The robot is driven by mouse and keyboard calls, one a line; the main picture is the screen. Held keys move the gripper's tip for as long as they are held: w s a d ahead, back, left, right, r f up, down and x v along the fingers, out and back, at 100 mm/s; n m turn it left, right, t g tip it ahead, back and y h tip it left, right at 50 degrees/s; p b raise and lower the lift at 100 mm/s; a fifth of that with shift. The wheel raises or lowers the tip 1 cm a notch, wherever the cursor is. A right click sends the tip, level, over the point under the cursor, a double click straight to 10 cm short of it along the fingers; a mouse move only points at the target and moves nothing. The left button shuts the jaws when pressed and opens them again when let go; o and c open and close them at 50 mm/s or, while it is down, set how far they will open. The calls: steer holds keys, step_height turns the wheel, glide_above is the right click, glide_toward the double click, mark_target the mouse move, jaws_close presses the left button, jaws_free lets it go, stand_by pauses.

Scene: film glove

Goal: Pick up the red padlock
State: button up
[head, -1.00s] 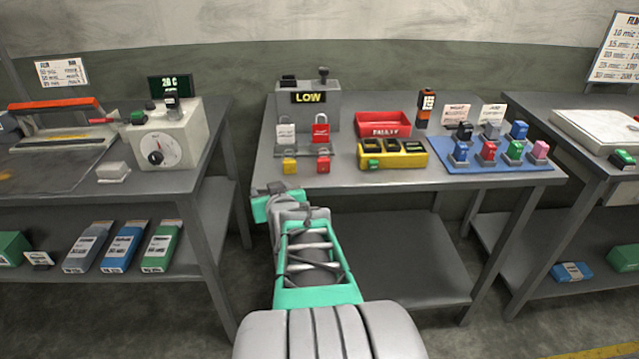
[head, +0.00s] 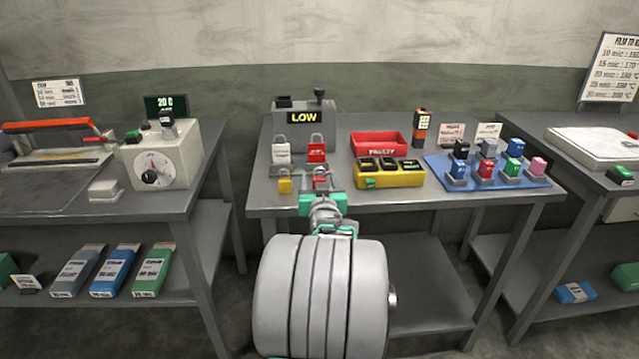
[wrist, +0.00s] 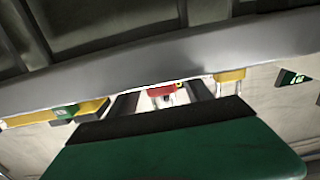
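A small red padlock-like block (head: 321,183) sits at the front edge of the middle table, right of a matching yellow one (head: 285,186). A larger red piece with a shackle and label (head: 317,152) stands behind it, beside a white one (head: 281,153). My gripper (head: 322,193) is at the table's front edge, just before the small red block and partly covering it. In the wrist view, the red block (wrist: 162,91) appears between my two dark, spread fingers (wrist: 162,100). Whether they touch it is not clear.
A grey box reading LOW (head: 305,118) stands behind. To the right are a red bin (head: 380,144), a yellow holder (head: 390,180) and a blue mat (head: 530,180) bearing several coloured padlocks, one red (head: 485,169). The table edge (head: 420,205) runs close to my gripper.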

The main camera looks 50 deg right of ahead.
jaws_close()
stand_by(0.4)
steer(key=shift+r, duration=0.1)
